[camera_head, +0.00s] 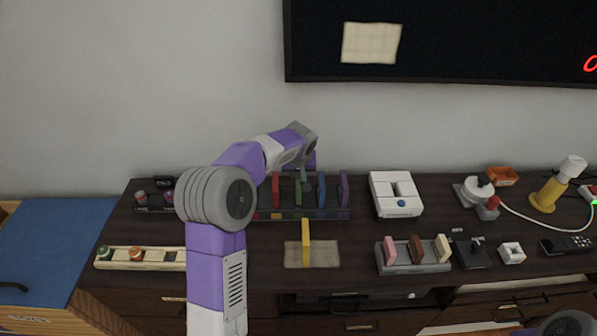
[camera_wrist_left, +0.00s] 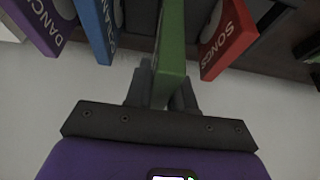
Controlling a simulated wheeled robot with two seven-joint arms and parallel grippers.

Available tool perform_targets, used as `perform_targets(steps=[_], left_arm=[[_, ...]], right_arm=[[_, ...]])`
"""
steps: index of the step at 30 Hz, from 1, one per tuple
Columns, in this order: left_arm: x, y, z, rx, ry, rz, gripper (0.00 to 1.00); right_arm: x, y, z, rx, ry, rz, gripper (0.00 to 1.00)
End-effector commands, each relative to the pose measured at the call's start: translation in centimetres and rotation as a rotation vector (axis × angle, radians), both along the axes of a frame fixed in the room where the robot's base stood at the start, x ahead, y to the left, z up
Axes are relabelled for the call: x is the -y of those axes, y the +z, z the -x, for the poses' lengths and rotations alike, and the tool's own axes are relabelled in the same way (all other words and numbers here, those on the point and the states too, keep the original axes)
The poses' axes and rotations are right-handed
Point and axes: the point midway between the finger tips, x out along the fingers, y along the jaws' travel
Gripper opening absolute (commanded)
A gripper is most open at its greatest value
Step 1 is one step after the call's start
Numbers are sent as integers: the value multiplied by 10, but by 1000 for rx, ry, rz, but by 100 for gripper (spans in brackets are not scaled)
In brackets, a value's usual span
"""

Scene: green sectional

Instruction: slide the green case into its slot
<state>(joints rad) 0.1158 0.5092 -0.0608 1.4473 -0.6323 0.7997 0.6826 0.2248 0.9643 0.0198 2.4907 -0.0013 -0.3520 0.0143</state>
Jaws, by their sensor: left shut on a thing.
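The green case (camera_wrist_left: 172,45) is between the fingers of my left gripper (camera_wrist_left: 160,88), which is shut on it. In the wrist view it stands between a blue case (camera_wrist_left: 97,28) and a red case (camera_wrist_left: 227,38) marked SONGS. In the head view the green case (camera_head: 298,192) shows as a thin strip below my left gripper (camera_head: 303,172), in line with the rack (camera_head: 318,213). The bottom of its slot is hidden, so I cannot tell how deep it sits. My right gripper is out of view.
A purple case (camera_head: 343,188) stands at the rack's right end. A yellow case (camera_head: 305,240) stands on a tan mat (camera_head: 325,255) in front. A white console (camera_head: 395,194) is to the right, behind a grey holder (camera_head: 400,268) with several cartridges. The wall is close behind.

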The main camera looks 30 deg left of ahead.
Motion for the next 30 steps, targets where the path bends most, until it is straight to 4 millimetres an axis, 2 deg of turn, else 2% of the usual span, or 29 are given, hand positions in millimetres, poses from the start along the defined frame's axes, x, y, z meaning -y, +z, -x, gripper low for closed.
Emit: perform_targets(steps=[22, 30], left_arm=[[0, 0, 0, 0, 1, 0, 0], [0, -6, 0, 0, 0, 0, 0]], right_arm=[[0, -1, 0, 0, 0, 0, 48], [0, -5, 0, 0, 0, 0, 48]])
